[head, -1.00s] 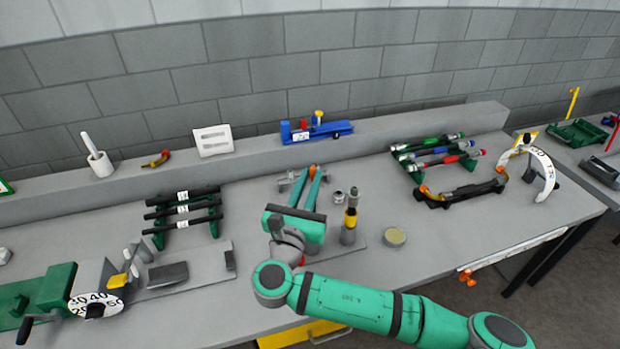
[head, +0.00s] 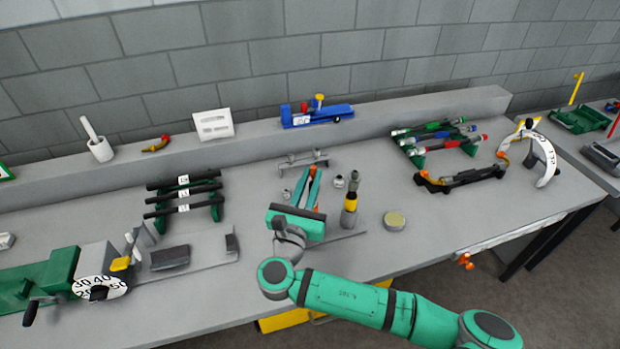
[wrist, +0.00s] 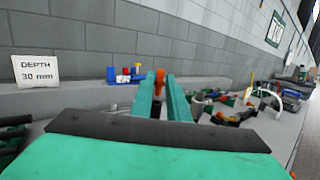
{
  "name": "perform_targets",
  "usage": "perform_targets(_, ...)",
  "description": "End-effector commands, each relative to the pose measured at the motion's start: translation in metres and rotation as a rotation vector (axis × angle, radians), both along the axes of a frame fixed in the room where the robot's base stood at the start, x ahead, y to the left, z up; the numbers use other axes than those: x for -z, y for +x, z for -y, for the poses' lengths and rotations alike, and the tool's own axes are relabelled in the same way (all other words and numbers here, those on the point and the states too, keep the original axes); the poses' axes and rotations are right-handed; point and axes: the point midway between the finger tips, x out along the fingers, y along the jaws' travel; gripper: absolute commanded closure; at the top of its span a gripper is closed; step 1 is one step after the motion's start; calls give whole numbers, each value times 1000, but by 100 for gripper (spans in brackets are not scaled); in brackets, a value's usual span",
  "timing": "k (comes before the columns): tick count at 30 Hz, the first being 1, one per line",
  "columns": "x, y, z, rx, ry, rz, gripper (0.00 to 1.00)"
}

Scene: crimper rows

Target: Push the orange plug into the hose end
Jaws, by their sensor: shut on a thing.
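My gripper (head: 311,176) is over the middle of the bench, its two long green fingers pointing towards the back wall. It is shut on the orange plug (head: 315,172), which shows between the fingertips. The plug also shows upright between the tips in the wrist view (wrist: 159,82). A low grey fixture (head: 303,160) with small clips stands just beyond the fingertips, apart from the plug. I cannot make out which part is the hose end; the fingers and the small scale hide details there.
A black-and-yellow tool (head: 350,205), small metal fittings (head: 339,181) and a round tin (head: 394,220) stand right of my gripper. A rack of black rods (head: 184,200) is to the left. The raised back ledge carries a blue device (head: 318,115).

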Motion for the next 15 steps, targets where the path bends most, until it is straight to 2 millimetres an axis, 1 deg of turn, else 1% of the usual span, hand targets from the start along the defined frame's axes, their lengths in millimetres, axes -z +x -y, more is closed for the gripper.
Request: perform_targets(15,0,0,-4,-11,-1,0,100)
